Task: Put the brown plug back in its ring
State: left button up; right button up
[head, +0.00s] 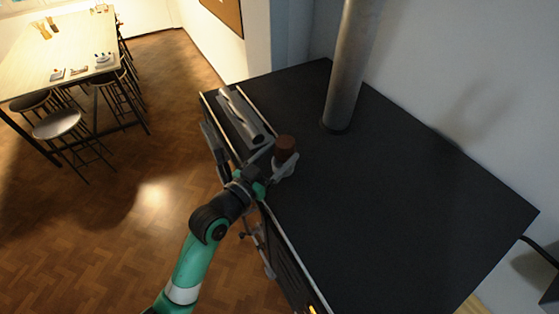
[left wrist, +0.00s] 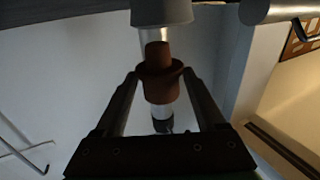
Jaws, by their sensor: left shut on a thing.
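The brown plug (head: 286,145) is held by my left gripper (head: 279,157) over the dark top of the kiln-like box (head: 370,200), near its left edge. In the left wrist view the plug (left wrist: 160,75) sits between the two fingertips, with a wider collar and a narrower end. A pale grey ring-like piece (head: 284,169) shows just below the plug in the head view. The gripper partly covers it, and I cannot tell whether the plug touches it. My right gripper is not in view.
A grey metal pipe (head: 352,65) rises from the box top behind the plug. A long grey bar-like fitting (head: 240,115) lies along the left edge. The right part of the top is clear. A table (head: 60,50) with stools stands far off at left.

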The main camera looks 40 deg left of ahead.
aim_at(277, 169)
pick_arm(q)
jog(key=f+b, duration=0.2)
jog(key=a+f+b, duration=0.1)
jog(key=f, duration=0.1)
jog(key=shift+w, duration=0.3)
jog(key=shift+d+f, duration=0.15)
jog(key=shift+f, duration=0.05)
jog(key=shift+r, duration=0.25)
jog(key=shift+f, duration=0.35)
jog(key=o, duration=1.5)
jog(key=shift+r, duration=0.1)
